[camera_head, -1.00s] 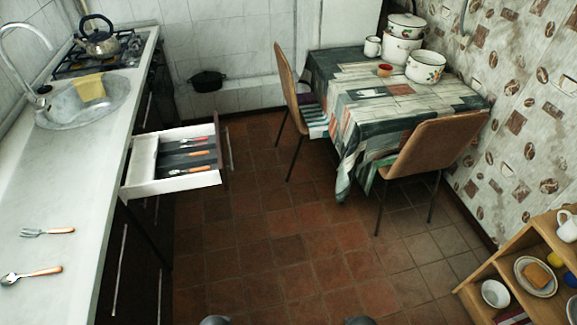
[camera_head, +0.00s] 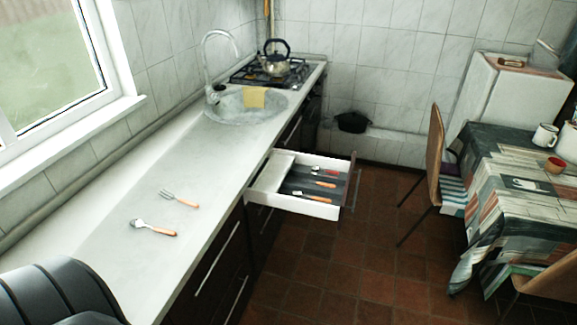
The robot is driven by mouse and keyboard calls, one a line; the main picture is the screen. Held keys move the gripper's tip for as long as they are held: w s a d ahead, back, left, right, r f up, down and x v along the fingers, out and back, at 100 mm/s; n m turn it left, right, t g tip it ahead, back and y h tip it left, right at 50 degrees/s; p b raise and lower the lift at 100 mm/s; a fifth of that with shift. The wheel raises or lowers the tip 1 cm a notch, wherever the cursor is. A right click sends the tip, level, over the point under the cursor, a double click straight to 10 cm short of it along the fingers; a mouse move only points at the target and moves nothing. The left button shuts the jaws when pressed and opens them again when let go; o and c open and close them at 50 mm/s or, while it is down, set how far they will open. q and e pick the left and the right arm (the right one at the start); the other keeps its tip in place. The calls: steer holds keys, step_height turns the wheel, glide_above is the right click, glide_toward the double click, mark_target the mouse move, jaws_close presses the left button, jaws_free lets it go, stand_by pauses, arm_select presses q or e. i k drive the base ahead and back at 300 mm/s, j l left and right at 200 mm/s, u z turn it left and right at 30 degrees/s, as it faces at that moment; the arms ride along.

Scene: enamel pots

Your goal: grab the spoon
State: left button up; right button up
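A spoon (camera_head: 153,228) with an orange handle lies on the white countertop (camera_head: 110,215), bowl to the left and handle to the right. A fork (camera_head: 179,199) with an orange handle lies just beyond it on the same counter. A dark rounded shape, possibly part of my own arm, shows at the lower left corner. No gripper fingers show in the view.
An open drawer (camera_head: 262,194) with several orange-handled pieces of cutlery juts out from the counter front. Beyond are a sink (camera_head: 222,112) with a yellow cloth (camera_head: 254,97) and a stove with a kettle (camera_head: 275,66). A table (camera_head: 500,185) and chairs stand at the right.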

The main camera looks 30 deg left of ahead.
mark_target(135, 222)
steer(key=u, duration=2.05)
